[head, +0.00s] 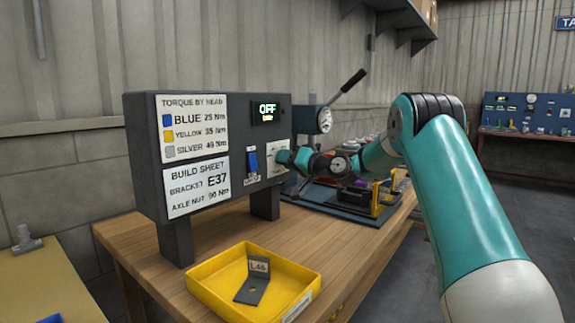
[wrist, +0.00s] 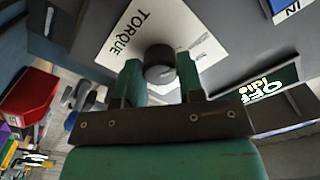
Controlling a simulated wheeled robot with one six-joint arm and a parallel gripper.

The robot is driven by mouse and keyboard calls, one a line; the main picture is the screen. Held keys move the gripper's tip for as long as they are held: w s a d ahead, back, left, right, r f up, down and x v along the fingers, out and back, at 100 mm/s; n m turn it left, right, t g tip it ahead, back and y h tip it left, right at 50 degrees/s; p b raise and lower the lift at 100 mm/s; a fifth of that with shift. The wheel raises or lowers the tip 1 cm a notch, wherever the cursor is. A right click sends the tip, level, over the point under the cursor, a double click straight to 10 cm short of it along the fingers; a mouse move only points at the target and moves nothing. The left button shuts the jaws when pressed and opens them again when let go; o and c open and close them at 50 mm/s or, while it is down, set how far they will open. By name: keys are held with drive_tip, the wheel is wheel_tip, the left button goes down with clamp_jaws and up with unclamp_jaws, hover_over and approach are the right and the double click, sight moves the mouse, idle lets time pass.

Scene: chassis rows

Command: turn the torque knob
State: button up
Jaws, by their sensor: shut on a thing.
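The torque knob (wrist: 158,55) is a dark round knob on a white plate (wrist: 120,32) marked TORQUE, on the front of the dark control box (head: 145,180). My gripper (wrist: 160,72) is shut on the knob, one teal finger on each side of it in the wrist view. In the head view my gripper (head: 284,157) reaches the plate from the right and hides the knob. The lit display (head: 267,112) above reads OFF, with a smaller line below too small to read there. The knob's pointer setting cannot be made out.
A blue switch (head: 252,162) sits left of the plate. Charts on the box list torque by head and bracket E37. A yellow tray (head: 215,292) with an L46 bracket (head: 253,285) stands in front on the wooden bench. A lever press (head: 325,119) stands behind.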

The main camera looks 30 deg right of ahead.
drive_tip(key=shift+f, duration=0.1)
drive_tip(key=o, duration=0.9)
drive_tip(key=b+v, duration=0.2)
drive_tip(key=v, duration=1.5)
drive_tip(key=shift+s+d, duration=0.1)
drive_tip(key=shift+s, duration=0.1)
